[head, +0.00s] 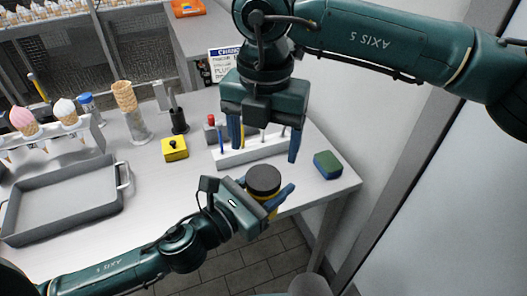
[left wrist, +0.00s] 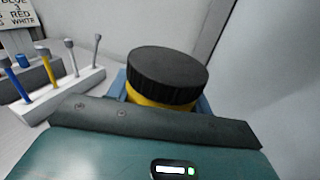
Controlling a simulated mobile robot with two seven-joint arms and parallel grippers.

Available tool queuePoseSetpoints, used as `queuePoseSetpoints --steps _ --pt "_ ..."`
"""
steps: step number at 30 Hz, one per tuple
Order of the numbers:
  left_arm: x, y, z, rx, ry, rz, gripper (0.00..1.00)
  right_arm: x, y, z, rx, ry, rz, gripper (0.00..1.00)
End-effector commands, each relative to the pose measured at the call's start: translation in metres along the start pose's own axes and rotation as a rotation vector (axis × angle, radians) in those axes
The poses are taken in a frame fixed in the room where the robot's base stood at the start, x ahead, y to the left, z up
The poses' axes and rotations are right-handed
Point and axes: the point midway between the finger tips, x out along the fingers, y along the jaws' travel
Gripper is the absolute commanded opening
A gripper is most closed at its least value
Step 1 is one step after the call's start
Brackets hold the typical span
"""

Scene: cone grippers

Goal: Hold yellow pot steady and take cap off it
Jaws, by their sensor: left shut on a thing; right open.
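The yellow pot (head: 270,204) with its black ribbed cap (head: 263,179) is in my left gripper (head: 264,198), near the table's front right edge. My left gripper is shut on the pot. In the left wrist view the cap (left wrist: 168,72) sits on top of the pot, and a strip of the yellow body (left wrist: 150,101) shows below it. The lower part of the pot is hidden by the gripper. My right gripper (head: 265,150) is open and empty, fingers pointing down, above and behind the cap in the head view.
A white rack with several upright tools (head: 230,158) stands behind the pot. A blue-green sponge (head: 328,165) lies to the right. A yellow box with a black knob (head: 175,149), a grey tray (head: 65,203) and an ice cream cone holder (head: 85,133) are at the left. A wall bounds the right side.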

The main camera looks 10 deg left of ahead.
Motion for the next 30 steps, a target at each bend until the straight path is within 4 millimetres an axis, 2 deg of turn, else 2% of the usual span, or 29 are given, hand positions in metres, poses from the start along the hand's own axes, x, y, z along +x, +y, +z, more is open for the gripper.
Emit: queuePoseSetpoints --steps 2,5,15,19,30 --pt "0.0 0.0 0.001 0.001 -0.002 0.0 0.0 -0.006 0.0 0.0 0.053 -0.002 0.0 0.74" --pt "0.0 0.0 0.001 0.001 -0.002 0.0 0.0 -0.001 0.0 0.0 0.078 0.001 -0.001 0.74" --pt "0.0 0.0 0.001 0.001 -0.002 0.0 0.0 0.05 -0.001 -0.001 0.076 0.003 -0.002 0.74" --pt "0.0 0.0 0.001 0.001 -0.002 0.0 0.0 0.064 -0.001 0.0 0.076 0.001 -0.001 0.74" --pt "0.0 0.0 0.001 0.001 -0.002 0.0 0.0 0.072 -0.001 0.0 0.076 0.0 0.0 0.74"
